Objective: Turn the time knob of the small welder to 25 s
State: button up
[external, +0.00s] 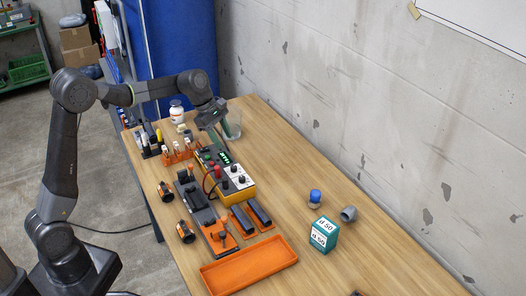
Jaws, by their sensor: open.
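The small welder (248,192) is a yellow box with a dark top section and a pale panel, standing mid-table. Dark round knobs (239,180) sit on the pale panel, and a green lit display shows on the dark section. Which knob is the time knob, and its setting, are too small to read. My gripper (224,134) is open and points down above the far end of the welder. It looks apart from the knobs, and no object shows between its fingers, though they are small here.
A dark clamp rig (195,202) lies left of the welder, with a red cable nearby. An orange tray (250,267) and a teal box (324,235) are nearer. The concrete wall borders the right.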

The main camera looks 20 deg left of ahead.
aim_at(242, 177)
jog(key=f+b, duration=0.1)
jog(key=f+n+b, duration=0.1)
jog(key=b, duration=0.1)
jog(key=f+n+b, duration=0.1)
jog(key=shift+w+d, duration=0.25)
jog(key=shift+d, duration=0.15)
jog(key=shift+g, duration=0.3)
jog(key=b+x, duration=0.2)
jog(key=x, duration=1.1)
jog(key=shift+f, duration=0.3)
jog(key=shift+c, duration=0.4)
grip_shut()
jog(key=shift+r, duration=0.1)
